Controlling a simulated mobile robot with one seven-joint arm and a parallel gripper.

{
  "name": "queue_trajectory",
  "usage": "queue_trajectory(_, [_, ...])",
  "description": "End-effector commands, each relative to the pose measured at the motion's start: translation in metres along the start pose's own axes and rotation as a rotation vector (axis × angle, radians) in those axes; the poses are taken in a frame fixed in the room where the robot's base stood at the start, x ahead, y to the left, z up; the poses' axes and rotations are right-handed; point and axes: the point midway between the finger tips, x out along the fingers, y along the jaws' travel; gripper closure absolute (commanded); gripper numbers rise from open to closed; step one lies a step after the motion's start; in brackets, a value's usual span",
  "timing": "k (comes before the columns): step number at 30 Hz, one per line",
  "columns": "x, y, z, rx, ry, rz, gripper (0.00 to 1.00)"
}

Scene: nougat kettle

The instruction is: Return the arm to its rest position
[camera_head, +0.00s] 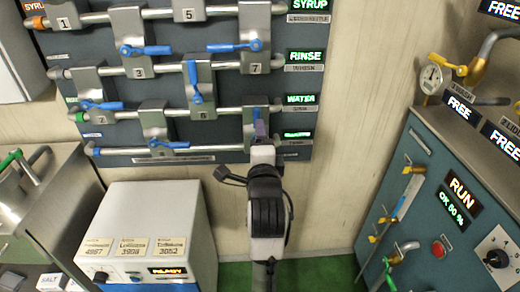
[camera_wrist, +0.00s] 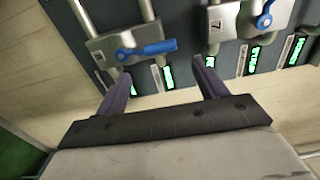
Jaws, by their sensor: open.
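My gripper (camera_head: 260,130) is in front of the lower right part of the valve panel in the head view. In the wrist view its two purple fingers (camera_wrist: 163,76) are spread apart with nothing between them. Beyond them is a grey valve block with a blue handle (camera_wrist: 147,50), apart from the fingers as far as I can tell. My arm (camera_head: 266,205) reaches up from the bottom of the head view and hides part of the panel's lower edge.
The dark valve panel (camera_head: 108,92) carries several pipes and blue handles. A white box (camera_head: 150,216) stands at lower left, beside a steel unit (camera_head: 65,190). A teal control cabinet (camera_head: 412,140) with a RUN display stands at right. Bare wall (camera_head: 345,120) and green floor lie between.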

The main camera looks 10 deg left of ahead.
Motion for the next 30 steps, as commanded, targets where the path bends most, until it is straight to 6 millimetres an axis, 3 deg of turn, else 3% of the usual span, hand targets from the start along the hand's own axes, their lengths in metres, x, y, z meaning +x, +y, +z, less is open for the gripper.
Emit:
queue_trajectory(13, [-0.009, 0.000, 0.000, 0.000, 0.000, 0.001, 0.29])
queue_trajectory(17, [-0.009, -0.015, 0.015, -0.054, -0.027, -0.053, 0.29])
queue_trajectory(20, [-0.013, -0.049, 0.048, -0.178, -0.079, -0.187, 0.29])
queue_trajectory(23, [-0.029, -0.098, 0.097, -0.358, -0.124, -0.401, 0.29])
queue_trajectory(26, [-0.062, -0.148, 0.146, -0.534, -0.124, -0.653, 0.29])
queue_trajectory(30, [-0.130, -0.209, 0.205, -0.724, -0.035, -1.018, 0.29])
